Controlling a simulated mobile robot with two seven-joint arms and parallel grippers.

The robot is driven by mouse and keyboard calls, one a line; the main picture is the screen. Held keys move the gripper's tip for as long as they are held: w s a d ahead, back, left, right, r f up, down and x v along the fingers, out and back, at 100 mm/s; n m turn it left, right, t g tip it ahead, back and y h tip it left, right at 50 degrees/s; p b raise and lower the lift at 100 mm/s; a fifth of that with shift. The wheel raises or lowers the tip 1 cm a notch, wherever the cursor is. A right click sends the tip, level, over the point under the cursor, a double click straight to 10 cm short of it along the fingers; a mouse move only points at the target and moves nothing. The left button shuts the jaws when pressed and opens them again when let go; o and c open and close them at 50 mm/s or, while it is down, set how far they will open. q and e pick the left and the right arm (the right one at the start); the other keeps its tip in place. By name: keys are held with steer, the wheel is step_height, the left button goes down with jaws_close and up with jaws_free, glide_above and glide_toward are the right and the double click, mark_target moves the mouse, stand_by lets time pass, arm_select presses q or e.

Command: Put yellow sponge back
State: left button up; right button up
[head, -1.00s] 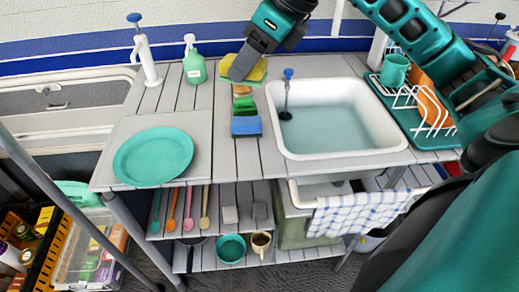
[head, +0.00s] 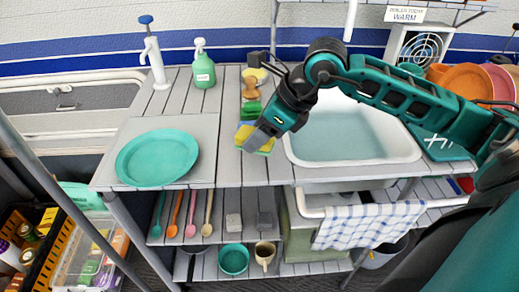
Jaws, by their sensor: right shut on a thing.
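The yellow sponge (head: 243,133) is between the fingers of my right gripper (head: 254,138), over the front end of the row of cleaning things left of the sink. The gripper hides much of it. A blue edge shows beside it, and green shows at its lower right; I cannot tell whether the sponge touches what is below. Behind it in the row are a green sponge (head: 250,109), a brown brush (head: 250,90) and a small yellow item (head: 255,75). My left gripper is not in view.
The white sink (head: 405,155) holds water, right of the gripper. A teal plate (head: 155,158) lies on the left counter. A green soap bottle (head: 203,68) and a white pump tap (head: 155,62) stand at the back. Shelves below hold utensils and cups.

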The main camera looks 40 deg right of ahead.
mark_target(260, 150)
step_height(260, 150, down, 4)
steer(key=shift+f, duration=0.15)
steer(key=shift+f+b, duration=0.15)
steer(key=shift+b, duration=0.2)
steer(key=o, duration=0.5)
steer(key=shift+f, duration=0.15)
steer(key=o, duration=0.4)
steer(key=shift+o, duration=0.2)
